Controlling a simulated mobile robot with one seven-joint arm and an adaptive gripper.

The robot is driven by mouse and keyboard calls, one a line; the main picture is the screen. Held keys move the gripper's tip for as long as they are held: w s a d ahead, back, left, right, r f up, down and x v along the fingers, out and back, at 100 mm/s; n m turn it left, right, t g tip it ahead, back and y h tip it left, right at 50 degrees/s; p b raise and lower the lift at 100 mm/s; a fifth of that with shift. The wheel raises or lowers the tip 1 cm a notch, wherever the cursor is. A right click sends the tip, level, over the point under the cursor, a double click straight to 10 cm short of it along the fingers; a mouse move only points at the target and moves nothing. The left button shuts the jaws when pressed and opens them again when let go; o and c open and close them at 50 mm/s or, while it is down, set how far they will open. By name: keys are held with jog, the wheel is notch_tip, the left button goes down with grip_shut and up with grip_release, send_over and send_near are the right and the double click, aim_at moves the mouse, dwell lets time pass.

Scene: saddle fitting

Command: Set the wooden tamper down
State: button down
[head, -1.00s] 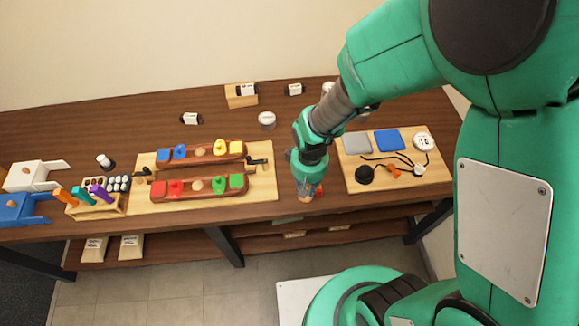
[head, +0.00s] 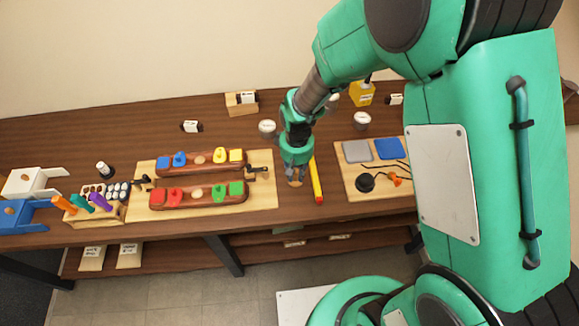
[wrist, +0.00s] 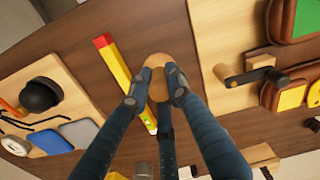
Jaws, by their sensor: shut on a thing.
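The wooden tamper (wrist: 158,90) is a pale, rounded wooden piece between my fingertips in the wrist view. My gripper (wrist: 160,82) is shut on it, and the fingers hide part of its sides. In the head view my gripper (head: 295,172) points down over the bare table (head: 284,208) between the two boards. The tamper's pale end (head: 296,184) shows just under it. I cannot tell whether the tamper touches the table.
A yellow bar with a red end (head: 316,180) lies close to the right of my gripper. The left board (head: 210,203) bears two saddles with coloured blocks. The right board (head: 350,182) holds pads and a black knob. A narrow table strip is free towards the front edge.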

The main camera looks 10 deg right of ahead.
jog(key=w, duration=0.2)
jog(key=w+a, duration=0.1)
jog(key=w, duration=0.3)
jog(key=shift+a+f, duration=0.2)
jog(key=shift+f, duration=0.05)
jog(key=shift+f+b, duration=0.45)
jog(key=shift+f, duration=1.3)
jog(key=shift+f, duration=0.15)
jog(key=c, duration=1.6)
grip_release()
notch_tip(320, 180, up, 12)
jog(key=shift+s+r+p, duration=0.1)
jog(key=shift+r+p, duration=0.05)
jog(key=shift+p, duration=0.65)
